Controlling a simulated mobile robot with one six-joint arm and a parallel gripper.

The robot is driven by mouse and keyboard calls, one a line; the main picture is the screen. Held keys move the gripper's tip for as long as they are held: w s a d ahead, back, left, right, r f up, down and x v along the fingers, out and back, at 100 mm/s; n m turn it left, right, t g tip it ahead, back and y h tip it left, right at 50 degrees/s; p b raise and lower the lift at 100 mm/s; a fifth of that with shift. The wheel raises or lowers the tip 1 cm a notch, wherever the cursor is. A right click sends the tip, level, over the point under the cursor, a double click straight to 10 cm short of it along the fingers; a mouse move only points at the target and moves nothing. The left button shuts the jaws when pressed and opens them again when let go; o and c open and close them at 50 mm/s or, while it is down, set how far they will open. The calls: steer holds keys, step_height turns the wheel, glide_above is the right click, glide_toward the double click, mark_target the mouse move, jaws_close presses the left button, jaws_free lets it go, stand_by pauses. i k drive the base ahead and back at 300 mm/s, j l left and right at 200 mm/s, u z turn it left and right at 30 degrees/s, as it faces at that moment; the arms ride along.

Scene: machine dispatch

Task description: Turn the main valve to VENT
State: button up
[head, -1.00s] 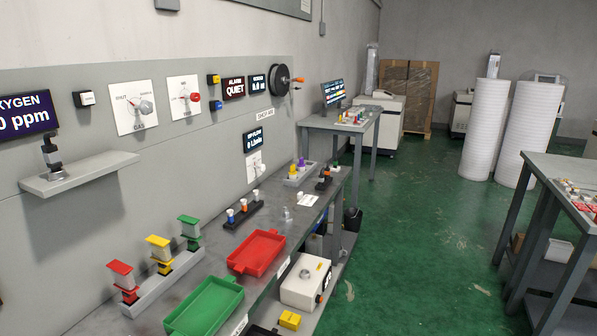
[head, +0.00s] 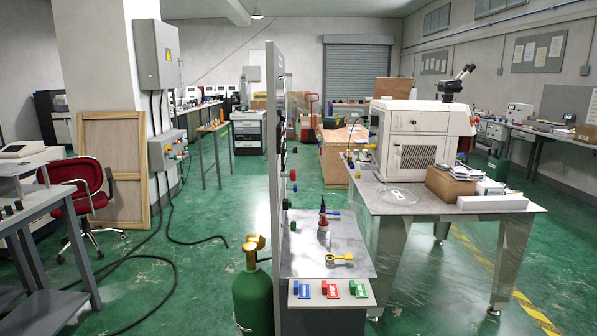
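I cannot pick out a valve labelled main or a VENT mark in the head view. A grey upright panel (head: 274,140) is seen almost edge-on, so its face and labels are hidden. Red and blue knobs (head: 292,181) stick out from its right side. A green gas cylinder (head: 254,299) with a brass-coloured top fitting (head: 253,251) stands at the panel's near end. A yellow handle-like part (head: 341,257) lies on the bench (head: 345,235) right of the panel. My gripper is not in view.
Blue, red and green blocks (head: 330,290) sit along the bench's front. A table (head: 450,205) with a white machine (head: 417,138) stands right. Black hoses (head: 165,265) cross the green floor on the left, near a red chair (head: 82,188). Floor between hoses and panel is partly clear.

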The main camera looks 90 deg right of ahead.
mark_target(292, 174)
steer(key=k+l+z, duration=0.2)
steer(key=z, duration=0.25)
steer(key=k+l+z, duration=0.1)
steer(key=l+z, duration=0.4)
steer(key=k+l+z, duration=0.1)
steer(key=l+z, duration=0.65)
steer(key=z, duration=0.2)
